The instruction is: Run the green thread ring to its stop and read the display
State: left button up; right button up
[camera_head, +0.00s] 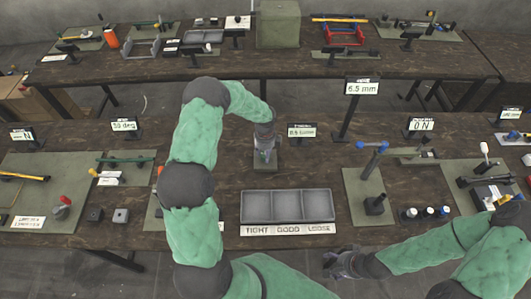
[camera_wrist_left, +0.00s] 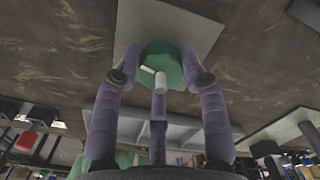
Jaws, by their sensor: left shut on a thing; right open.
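The green thread ring (camera_wrist_left: 158,52) sits over a grey plate (camera_wrist_left: 128,34) in the left wrist view, with a white pin on it. My left gripper (camera_wrist_left: 161,80) has its fingers on either side of the ring and is shut on it. In the head view my left gripper (camera_head: 264,143) points down over the small plate (camera_head: 264,167), and the ring is mostly hidden under it. A small display (camera_head: 301,130) stands just right of the gripper; its text is too small to read. My right gripper (camera_head: 341,264) is open and empty near the front edge of the table.
A grey three-part tray (camera_head: 286,190) lies in front of the plate, with a label strip reading TIGHT, GOOD, LOOSE (camera_head: 288,229). A taller display reads 6.5 mm (camera_head: 362,87); another reads 0 N (camera_head: 421,125). A green mat (camera_head: 355,210) with tools is to the right.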

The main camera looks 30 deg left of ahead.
aim_at(264, 153)
pick_arm(q)
jog(key=shift+a, duration=0.2)
dwell(0.4)
jog(key=o, duration=1.1)
jog(key=shift+o, duration=0.2)
jog(key=shift+a, duration=0.1)
jog(key=shift+w+r, duration=0.1)
jog(key=shift+r, duration=0.1)
notch_tip(264, 153, up, 12)
jog(key=shift+f, duration=0.2)
